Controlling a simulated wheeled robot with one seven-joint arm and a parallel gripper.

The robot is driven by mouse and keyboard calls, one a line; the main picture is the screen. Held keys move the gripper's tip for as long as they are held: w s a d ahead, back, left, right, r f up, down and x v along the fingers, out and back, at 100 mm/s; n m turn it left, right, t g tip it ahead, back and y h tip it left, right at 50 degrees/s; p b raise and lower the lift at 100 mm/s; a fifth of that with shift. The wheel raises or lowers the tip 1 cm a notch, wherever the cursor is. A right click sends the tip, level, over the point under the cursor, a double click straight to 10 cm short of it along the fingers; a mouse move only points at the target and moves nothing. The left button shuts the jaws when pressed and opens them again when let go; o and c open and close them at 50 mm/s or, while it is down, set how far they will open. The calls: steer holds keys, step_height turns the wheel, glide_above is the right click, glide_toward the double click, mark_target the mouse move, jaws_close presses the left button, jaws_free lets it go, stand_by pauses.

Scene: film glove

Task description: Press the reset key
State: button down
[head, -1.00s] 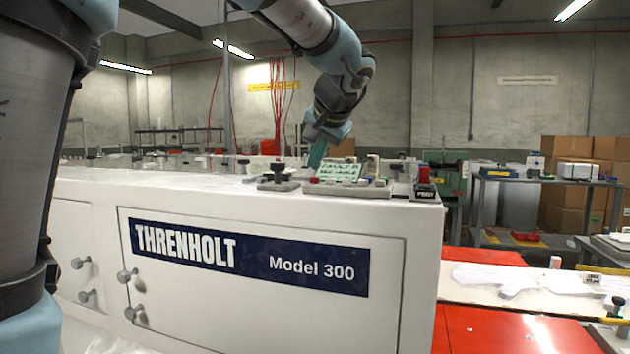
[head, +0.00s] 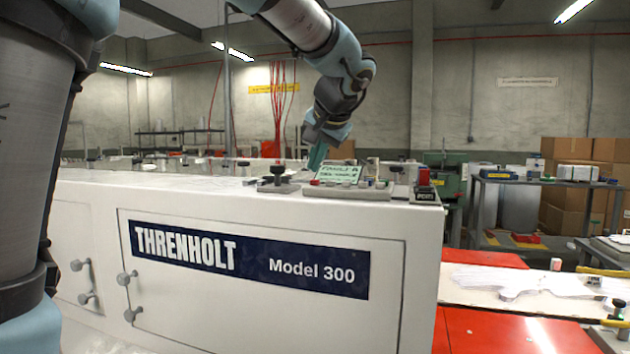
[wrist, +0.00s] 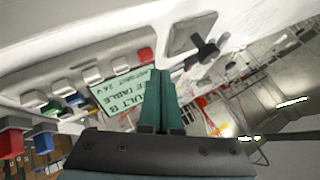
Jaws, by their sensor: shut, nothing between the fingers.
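The control panel (head: 345,192) is a grey plate on top of the white machine, with a pale green display (head: 336,174) of dark text. In the wrist view the display (wrist: 118,96) shows upside down and partly legible. Along the panel are a red key (wrist: 146,55), a blue key (wrist: 76,99) and a green key (wrist: 50,109), with grey blocks near them. I cannot read any key label, so which is reset is unclear. My gripper (head: 316,160) has green fingers, shut and empty, pointing down by the display's left end; they also show in the wrist view (wrist: 160,75).
A black knob on a grey base (head: 278,178) stands left of the panel. A red switch block (head: 424,186) stands at its right end. The white machine (head: 80,190) has a flat top. Red tables and white sheets (head: 520,283) lie to the right.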

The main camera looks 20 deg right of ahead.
steer(key=shift+f, duration=0.15)
stand_by(0.6)
steer(key=shift+f+b, duration=0.3)
steer(key=shift+b, duration=0.25)
steer(key=shift+f+b, duration=0.4)
steer(key=shift+b, duration=0.05)
stand_by(0.4)
stand_by(0.3)
steer(key=shift+r+p, duration=0.6)
steer(key=shift+r, duration=0.25)
steer(key=shift+r, duration=0.1)
step_height(320, 180, up, 5)
steer(key=p, duration=0.3)
stand_by(0.7)
